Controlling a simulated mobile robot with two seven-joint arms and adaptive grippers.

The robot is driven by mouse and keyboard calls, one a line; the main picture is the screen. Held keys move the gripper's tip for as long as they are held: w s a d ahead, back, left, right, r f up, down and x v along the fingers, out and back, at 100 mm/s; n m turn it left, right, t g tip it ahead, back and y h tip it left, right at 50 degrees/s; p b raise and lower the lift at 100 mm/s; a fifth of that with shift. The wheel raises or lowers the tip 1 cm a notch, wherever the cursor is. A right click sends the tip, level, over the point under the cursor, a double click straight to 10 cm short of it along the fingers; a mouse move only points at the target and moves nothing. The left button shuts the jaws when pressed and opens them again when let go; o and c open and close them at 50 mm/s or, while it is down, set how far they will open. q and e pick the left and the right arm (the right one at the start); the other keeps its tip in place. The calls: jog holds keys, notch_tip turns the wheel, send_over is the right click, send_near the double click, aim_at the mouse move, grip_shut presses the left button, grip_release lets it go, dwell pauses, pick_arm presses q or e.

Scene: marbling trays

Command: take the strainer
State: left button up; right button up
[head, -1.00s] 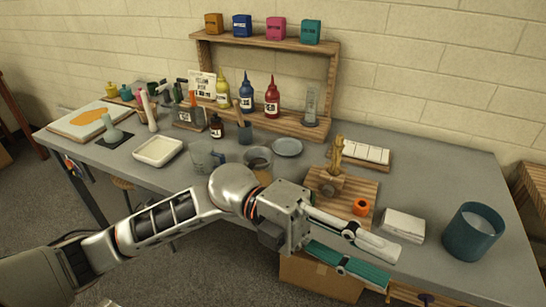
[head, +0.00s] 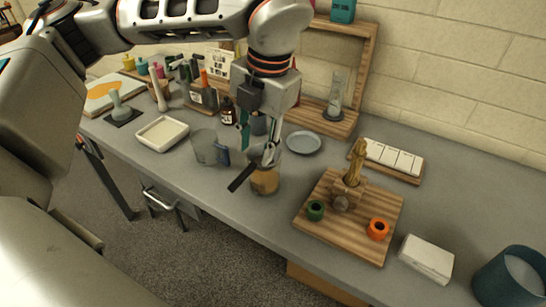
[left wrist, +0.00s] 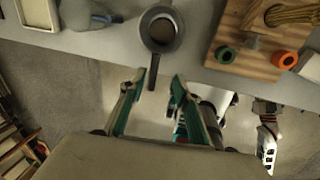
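The strainer (head: 270,156) is dark and round. Its black handle (head: 242,178) sticks out toward the front edge of the table. It sits over a jar with tan contents (head: 264,184); in the left wrist view the strainer (left wrist: 161,28) shows from above. My left gripper (head: 258,150) is over the strainer and partly covers it in the head view. In the left wrist view the left gripper (left wrist: 160,77) is open, with the handle's end between its fingertips in the picture; I see no grasp. Parts of my right arm seem to show at lower right there; its gripper's state is unclear.
A grey dish (head: 304,142) lies behind at right. A wooden board (head: 330,240) with green and orange rings stands to the right. The table's front edge is close.

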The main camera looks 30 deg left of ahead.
aim_at(248, 169)
pick_arm(q)
jog(key=f, duration=0.2)
jog(key=a+f, duration=0.1)
jog(key=f, duration=0.1)
jog(key=a+f, duration=0.1)
jog(key=f, duration=0.2)
jog(key=shift+a, duration=0.15)
jog(key=shift+f, duration=0.1)
grip_shut()
